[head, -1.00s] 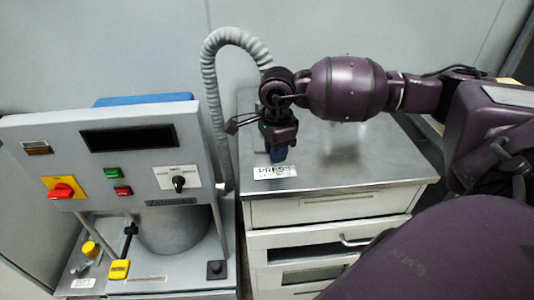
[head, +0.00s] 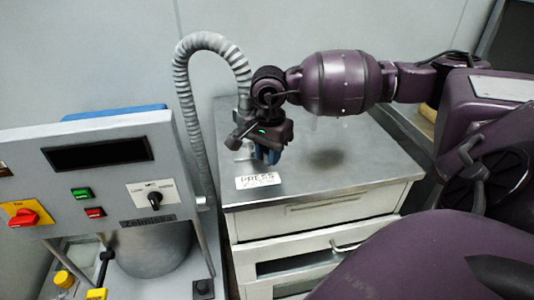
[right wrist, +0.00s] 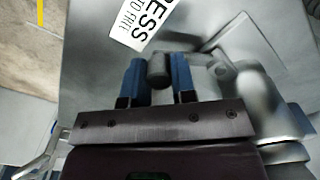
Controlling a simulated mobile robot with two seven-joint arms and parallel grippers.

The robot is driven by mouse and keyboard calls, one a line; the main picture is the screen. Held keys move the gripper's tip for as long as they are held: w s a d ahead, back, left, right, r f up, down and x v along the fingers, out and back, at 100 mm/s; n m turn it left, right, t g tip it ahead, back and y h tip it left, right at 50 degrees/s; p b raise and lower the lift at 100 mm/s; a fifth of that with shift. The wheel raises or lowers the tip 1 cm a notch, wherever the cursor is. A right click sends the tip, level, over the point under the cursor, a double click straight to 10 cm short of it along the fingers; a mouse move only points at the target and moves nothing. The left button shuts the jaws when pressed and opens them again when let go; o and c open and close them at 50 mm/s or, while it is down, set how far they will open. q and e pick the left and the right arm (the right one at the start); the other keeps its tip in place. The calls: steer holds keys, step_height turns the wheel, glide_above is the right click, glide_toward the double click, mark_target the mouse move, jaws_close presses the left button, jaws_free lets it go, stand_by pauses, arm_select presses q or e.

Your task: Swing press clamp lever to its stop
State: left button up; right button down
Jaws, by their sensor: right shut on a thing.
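The press clamp lever shows in the right wrist view as a grey, rounded grip (right wrist: 158,70) with an arm running right to a grey pivot. My right gripper (right wrist: 157,80) has its blue fingers on either side of this grip and is shut on it. In the head view my right gripper (head: 268,156) points down over the steel worktop, just behind the white PRESS label (head: 258,181). The lever is mostly hidden behind the gripper there. My left gripper is not in view.
A grey control panel (head: 100,155) with a red knob, buttons and a black switch stands at the left. A ribbed grey hose (head: 183,75) arches beside my right gripper. The steel worktop (head: 365,165) is clear to the right, above a drawer cabinet (head: 330,205).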

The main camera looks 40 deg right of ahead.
steer(key=shift+r, duration=0.15)
steer(key=c, duration=0.9)
jaws_free()
steer(key=shift+c, duration=0.2)
step_height(320, 180, up, 11)
steer(key=shift+p, duration=0.3)
steer(key=shift+s+f, duration=0.1)
steer(key=shift+f, duration=0.1)
